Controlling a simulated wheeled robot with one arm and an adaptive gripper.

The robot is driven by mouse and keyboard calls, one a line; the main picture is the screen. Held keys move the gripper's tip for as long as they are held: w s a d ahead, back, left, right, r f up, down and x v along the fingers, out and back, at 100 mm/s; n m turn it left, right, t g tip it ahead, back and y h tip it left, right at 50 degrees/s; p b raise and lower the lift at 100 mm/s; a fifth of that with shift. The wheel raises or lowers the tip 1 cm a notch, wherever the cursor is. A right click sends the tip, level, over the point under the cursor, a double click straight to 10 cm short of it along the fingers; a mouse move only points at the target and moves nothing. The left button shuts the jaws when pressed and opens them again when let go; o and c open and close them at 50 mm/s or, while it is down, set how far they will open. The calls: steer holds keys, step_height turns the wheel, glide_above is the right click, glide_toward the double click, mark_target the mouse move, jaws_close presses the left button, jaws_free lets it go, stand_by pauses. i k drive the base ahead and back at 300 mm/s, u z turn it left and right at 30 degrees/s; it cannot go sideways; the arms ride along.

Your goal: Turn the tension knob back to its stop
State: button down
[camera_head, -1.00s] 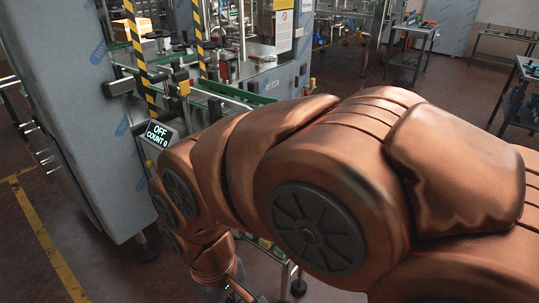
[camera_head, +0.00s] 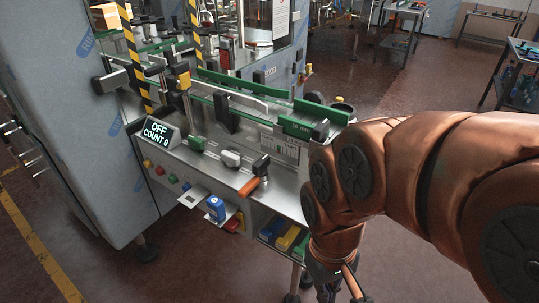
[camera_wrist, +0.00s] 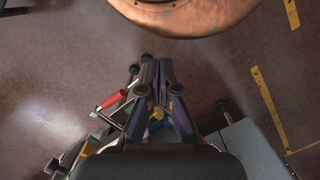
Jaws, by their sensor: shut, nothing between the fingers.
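The filling machine's front panel (camera_head: 225,178) holds several controls, and I cannot tell which is the tension knob. My gripper (camera_wrist: 156,65) is shut and empty in the wrist view, fingers together above the floor. In the head view it is low, right of the panel, partly cut off by the bottom edge.
A display (camera_head: 158,132) reads "OFF, COUNT 0". Coloured buttons (camera_head: 160,171) and a blue device (camera_head: 215,207) are on the front edge. Coloured bins (camera_head: 287,238) hang below. A grey cabinet (camera_head: 75,110) stands left. The floor (camera_head: 215,275) in front is clear.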

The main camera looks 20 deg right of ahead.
mark_target(261, 167)
steer(key=z, duration=0.2)
steer(key=k, duration=0.45)
steer(key=u, duration=1)
steer(key=i, duration=0.95)
steer(key=z, duration=0.55)
